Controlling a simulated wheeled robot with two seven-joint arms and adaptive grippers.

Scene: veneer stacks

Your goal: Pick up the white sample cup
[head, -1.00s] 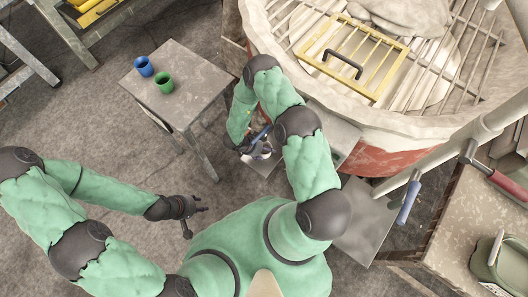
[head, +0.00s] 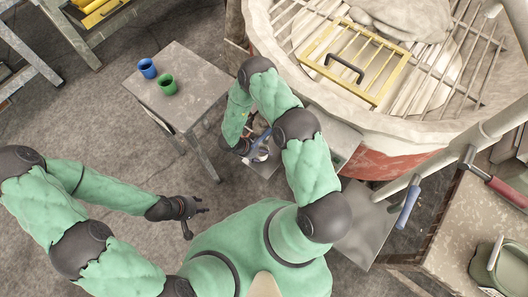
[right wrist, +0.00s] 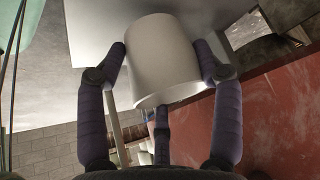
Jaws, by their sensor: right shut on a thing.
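The white sample cup (right wrist: 160,60) is between the two fingers of my right gripper (right wrist: 160,66), which is shut on it. In the right wrist view the cup is slightly tilted, with a finger against each side. In the head view only a small part of the cup (head: 263,153) shows, beside my right gripper (head: 256,148) and largely hidden by the hand and arm. What is under the cup is unclear. My left gripper (head: 197,218) is open and empty over the floor, well away from the cup.
A small table (head: 195,85) with a blue cup (head: 147,68) and a green cup (head: 167,85) stands left of my right arm. A big round kiln-like vessel (head: 370,165) with a grate lies close on the right.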

